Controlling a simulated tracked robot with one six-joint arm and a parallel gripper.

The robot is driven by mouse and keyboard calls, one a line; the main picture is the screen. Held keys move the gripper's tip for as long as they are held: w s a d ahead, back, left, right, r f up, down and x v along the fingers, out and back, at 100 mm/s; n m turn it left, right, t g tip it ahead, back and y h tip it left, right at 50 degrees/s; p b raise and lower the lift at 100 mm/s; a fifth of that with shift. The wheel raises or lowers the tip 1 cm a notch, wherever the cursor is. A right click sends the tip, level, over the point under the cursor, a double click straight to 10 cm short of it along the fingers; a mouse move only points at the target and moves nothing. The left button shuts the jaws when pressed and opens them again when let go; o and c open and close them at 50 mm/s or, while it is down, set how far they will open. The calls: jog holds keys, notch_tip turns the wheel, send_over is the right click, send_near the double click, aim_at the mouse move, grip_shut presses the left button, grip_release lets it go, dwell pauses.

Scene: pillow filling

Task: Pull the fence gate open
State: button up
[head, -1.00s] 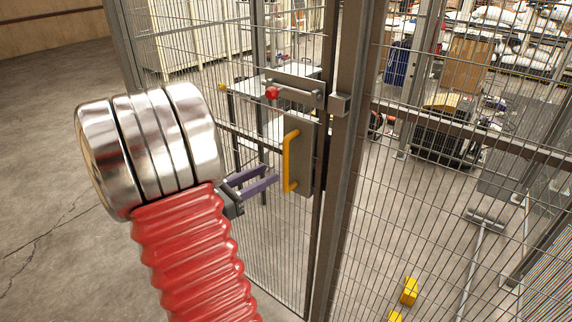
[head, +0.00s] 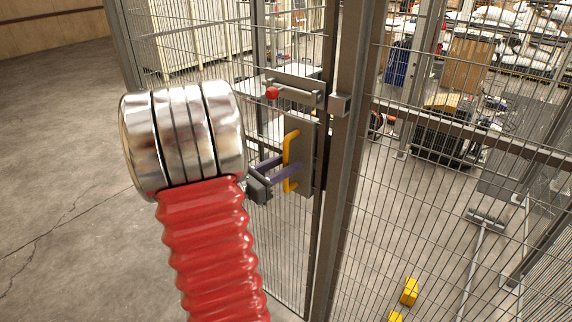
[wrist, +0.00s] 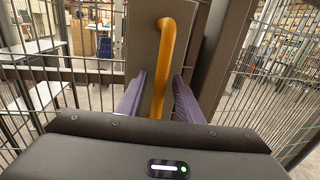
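The fence gate (head: 285,235) is a grey wire-mesh panel, standing next to a grey post. A yellow handle (head: 289,150) sits on a grey plate (head: 307,155) at the gate's edge. In the wrist view the handle (wrist: 162,65) rises between my gripper's two purple fingers. My gripper (head: 283,168) is at the lower part of the handle, with one finger on each side. Gaps show between the fingers and the handle, so my gripper is open around it. A latch bar (head: 293,88) with a red knob (head: 272,93) is above the handle.
The gate post (head: 345,150) and fixed mesh fence (head: 450,200) stand right of the handle. Yellow blocks (head: 409,291) lie on the floor behind the fence. Open concrete floor (head: 60,150) is on the left.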

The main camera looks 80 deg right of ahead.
jog(key=shift+c, duration=0.4)
grip_shut()
